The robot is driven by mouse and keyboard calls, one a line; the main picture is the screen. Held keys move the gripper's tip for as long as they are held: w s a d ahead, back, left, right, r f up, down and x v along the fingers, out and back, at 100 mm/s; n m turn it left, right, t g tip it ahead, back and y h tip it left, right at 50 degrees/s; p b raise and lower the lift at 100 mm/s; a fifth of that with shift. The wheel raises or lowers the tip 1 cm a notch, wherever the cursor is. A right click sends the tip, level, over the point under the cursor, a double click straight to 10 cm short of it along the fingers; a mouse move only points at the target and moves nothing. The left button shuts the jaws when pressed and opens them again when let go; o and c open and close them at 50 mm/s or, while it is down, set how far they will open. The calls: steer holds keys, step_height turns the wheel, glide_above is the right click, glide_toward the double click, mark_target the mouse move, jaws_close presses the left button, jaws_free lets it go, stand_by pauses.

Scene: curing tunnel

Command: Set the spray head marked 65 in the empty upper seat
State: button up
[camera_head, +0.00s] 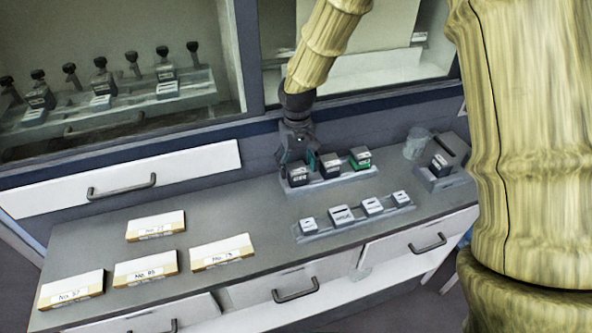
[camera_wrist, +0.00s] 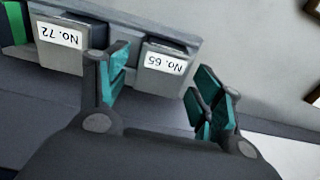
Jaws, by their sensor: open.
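The spray head marked No. 65 (camera_wrist: 165,66) is a grey block with a white label, standing in a rail in the wrist view. In the head view it is the leftmost block (camera_head: 298,176) of the rear row on the counter. My gripper (camera_wrist: 158,88) is open, with one teal-padded finger on each side of that block; I cannot tell if they touch it. In the head view my gripper (camera_head: 297,157) reaches down just behind the block. Behind the glass at left is a rack (camera_head: 60,125) with several dark-topped heads; I cannot make out an empty upper seat.
Block No. 72 (camera_wrist: 62,42) stands close beside the left finger, with a green block (camera_head: 361,157) beyond. A front rail (camera_head: 330,232) holds several pale blocks. A clear cup (camera_head: 417,143) and a grey holder (camera_head: 450,178) stand right. Several labelled cards (camera_head: 146,268) lie left.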

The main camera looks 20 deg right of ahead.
mark_target(297, 167)
steer(key=shift+s+r, duration=0.2)
steer(key=shift+s, duration=0.55)
steer(key=shift+w+f, duration=0.6)
steer(key=shift+w, duration=0.25)
steer(key=shift+c, duration=0.5)
steer(key=shift+s+r, duration=0.35)
steer(key=shift+s, duration=0.1)
steer(key=c, duration=0.5)
steer(key=shift+w+f, duration=0.15)
steer(key=c, duration=0.5)
step_height(297, 167, up, 6)
steer(key=p, duration=0.5)
steer(key=shift+r+p, duration=1.4)
steer(key=shift+r, duration=0.2)
